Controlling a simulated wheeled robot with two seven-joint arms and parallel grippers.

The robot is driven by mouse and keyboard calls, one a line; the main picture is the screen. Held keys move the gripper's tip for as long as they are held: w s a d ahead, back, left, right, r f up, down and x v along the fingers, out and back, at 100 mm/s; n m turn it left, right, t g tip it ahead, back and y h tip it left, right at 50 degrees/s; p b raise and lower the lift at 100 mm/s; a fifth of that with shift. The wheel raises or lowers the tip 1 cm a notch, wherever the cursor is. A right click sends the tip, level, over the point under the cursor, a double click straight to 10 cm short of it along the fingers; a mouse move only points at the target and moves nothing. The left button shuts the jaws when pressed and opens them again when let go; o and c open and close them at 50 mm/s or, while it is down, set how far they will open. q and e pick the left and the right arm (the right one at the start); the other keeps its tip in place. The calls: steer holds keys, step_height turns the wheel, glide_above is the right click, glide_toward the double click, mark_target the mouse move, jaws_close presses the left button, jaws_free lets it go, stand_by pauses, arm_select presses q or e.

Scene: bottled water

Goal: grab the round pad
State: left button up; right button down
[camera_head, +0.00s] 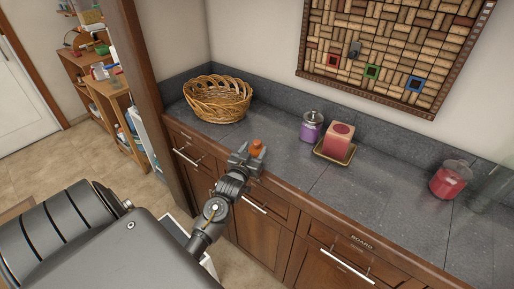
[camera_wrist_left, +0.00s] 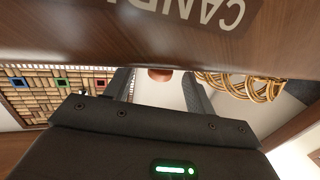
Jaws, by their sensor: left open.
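A small orange-brown object (camera_head: 257,148) sits at the front edge of the counter; it is the likeliest round pad, but its full shape is hidden. My left gripper (camera_head: 245,160) is just in front of it, at the counter's front edge. In the left wrist view, which is upside down, the orange-brown object (camera_wrist_left: 160,74) shows between the two fingers, partly cut off by the wooden cabinet front. The left gripper (camera_wrist_left: 159,88) is open, with nothing seen gripped between its fingers. My right gripper is in neither view.
On the grey counter (camera_head: 285,168) stand a wicker basket (camera_head: 218,105), a purple jar (camera_head: 311,128), a red block candle (camera_head: 339,140) on a tray and a red jar candle (camera_head: 450,180). Drawer handles (camera_head: 345,266) stick out below. A cork board (camera_head: 395,45) hangs behind.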

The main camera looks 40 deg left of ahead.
mark_target(255, 147)
arm_select(q)
steer(key=x, duration=0.2)
steer(key=shift+w+a+p, duration=0.15)
steer(key=shift+w+p, duration=0.15)
steer(key=shift+w+a, duration=0.15)
steer(key=shift+w, duration=0.2)
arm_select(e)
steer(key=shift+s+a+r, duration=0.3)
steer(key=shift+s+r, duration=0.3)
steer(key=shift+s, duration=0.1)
arm_select(q)
steer(key=c, duration=1)
steer(key=shift+c, duration=0.2)
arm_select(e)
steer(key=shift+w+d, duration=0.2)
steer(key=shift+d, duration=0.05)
